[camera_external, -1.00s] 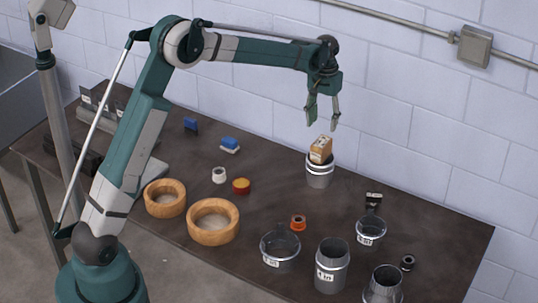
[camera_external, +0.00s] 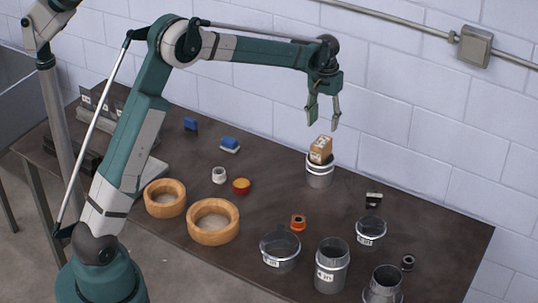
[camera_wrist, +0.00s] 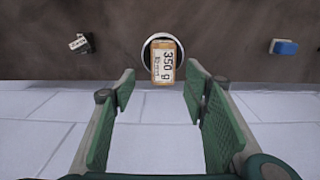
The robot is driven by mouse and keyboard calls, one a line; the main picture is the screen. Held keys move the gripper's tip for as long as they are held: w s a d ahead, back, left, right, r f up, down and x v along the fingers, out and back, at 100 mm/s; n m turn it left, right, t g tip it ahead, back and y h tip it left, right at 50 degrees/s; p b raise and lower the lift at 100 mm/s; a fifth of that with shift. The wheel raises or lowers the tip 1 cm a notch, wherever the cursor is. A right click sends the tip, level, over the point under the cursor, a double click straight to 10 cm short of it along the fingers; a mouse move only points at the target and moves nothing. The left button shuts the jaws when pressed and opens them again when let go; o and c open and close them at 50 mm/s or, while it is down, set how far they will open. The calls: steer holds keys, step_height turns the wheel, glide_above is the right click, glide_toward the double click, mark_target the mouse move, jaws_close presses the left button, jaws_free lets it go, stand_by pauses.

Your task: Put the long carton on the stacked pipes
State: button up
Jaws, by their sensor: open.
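The long carton (camera_external: 321,149) is a tan box with a label, standing a little tilted on or in the top of the stacked pipes (camera_external: 319,176), a short grey metal cylinder near the table's back edge. In the wrist view the carton (camera_wrist: 164,65) shows a "350 g" label, with the round pipe rim (camera_wrist: 147,48) around its upper part. How deep the carton sits is hidden. My gripper (camera_external: 323,125) is open and empty just above the carton, fingers pointing down and apart from it. In the wrist view its fingers (camera_wrist: 160,90) stand either side of the carton's line.
Metal pipes and collars (camera_external: 332,268) stand at the table's front right. Two wooden rings (camera_external: 213,240) lie left of them. The wall is close behind.

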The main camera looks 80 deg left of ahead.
steer(key=s+d+r+m+t, duration=0.1)
steer(key=s+d+r, duration=0.4)
steer(key=d, duration=0.5)
steer(key=s+d+r+m+t+y, duration=0.1)
steer(key=s+d+r+m, duration=0.1)
steer(key=s+d+r, duration=0.5)
steer(key=s+d+r+m+t, duration=0.1)
steer(key=d+r, duration=0.4)
steer(key=d, duration=0.7)
steer(key=s+d+m+t, duration=0.2)
steer(key=s+d, duration=1.1)
steer(key=s+d+f+m, duration=0.1)
steer(key=s+d+f, duration=0.1)
steer(key=s, duration=0.2)
steer(key=s+d+f+m+t, duration=0.1)
steer(key=s+d+f, duration=0.1)
steer(key=s, duration=0.3)
steer(key=s+d+f+t+h, duration=0.1)
steer(key=s+d, duration=0.3)
steer(key=shift+s+f+m, duration=0.25)
steer(key=shift+f+m, duration=0.15)
steer(key=shift+f, duration=0.1)
step_height(320, 180, down, 10)
steer(key=b, duration=1)
